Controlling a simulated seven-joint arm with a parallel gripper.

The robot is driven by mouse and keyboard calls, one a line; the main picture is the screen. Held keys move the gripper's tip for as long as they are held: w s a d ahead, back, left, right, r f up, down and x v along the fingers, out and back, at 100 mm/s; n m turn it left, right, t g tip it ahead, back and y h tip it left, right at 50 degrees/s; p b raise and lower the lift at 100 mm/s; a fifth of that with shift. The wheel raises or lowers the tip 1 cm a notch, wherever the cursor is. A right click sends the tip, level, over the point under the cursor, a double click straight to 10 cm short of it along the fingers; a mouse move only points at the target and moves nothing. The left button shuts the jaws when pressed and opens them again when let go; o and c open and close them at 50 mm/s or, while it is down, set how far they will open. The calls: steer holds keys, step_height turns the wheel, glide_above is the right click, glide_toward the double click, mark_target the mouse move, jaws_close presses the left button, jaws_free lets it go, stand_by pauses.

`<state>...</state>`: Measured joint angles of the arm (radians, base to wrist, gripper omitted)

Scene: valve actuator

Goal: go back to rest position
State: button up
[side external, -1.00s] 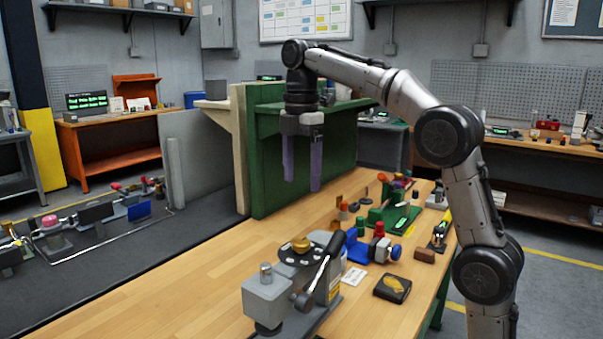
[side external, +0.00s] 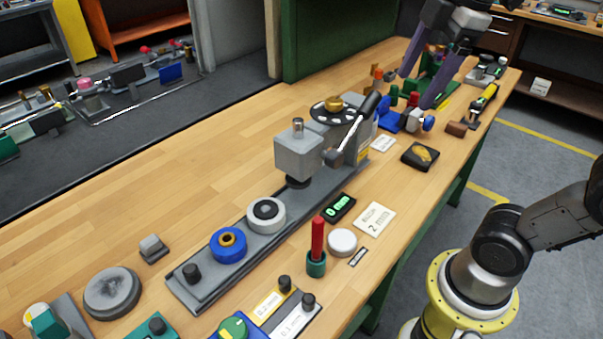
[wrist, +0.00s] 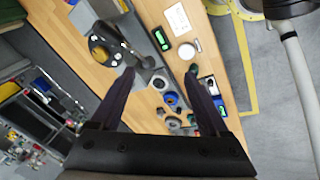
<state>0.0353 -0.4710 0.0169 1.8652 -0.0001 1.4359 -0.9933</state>
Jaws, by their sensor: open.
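My gripper (side external: 428,85) is at the upper right of the side external view, above the far end of the wooden bench. Its two purple fingers point down and stand apart with nothing between them. In the wrist view my gripper (wrist: 150,85) shows both dark fingers spread over the bench. The valve actuator (side external: 299,153), a grey block with a lever handle and a brass knob, stands on a long grey base on the bench. It also shows in the wrist view (wrist: 108,48). My gripper is apart from it.
On the bench are a blue ring (side external: 228,246), a white ring (side external: 266,215), a red-handled tool (side external: 317,240), a black box (side external: 420,156) and a white card (side external: 374,219). A green panel (side external: 335,40) stands behind. The bench's left middle (side external: 190,160) is clear.

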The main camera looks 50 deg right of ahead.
steer(key=s+f+m+t, duration=0.2)
steer(key=s+f+m, duration=0.2)
steer(key=f+m, duration=0.7)
steer(key=shift+s+a+f, duration=0.15)
steer(key=shift+a+f, duration=0.2)
steer(key=shift+f, duration=0.9)
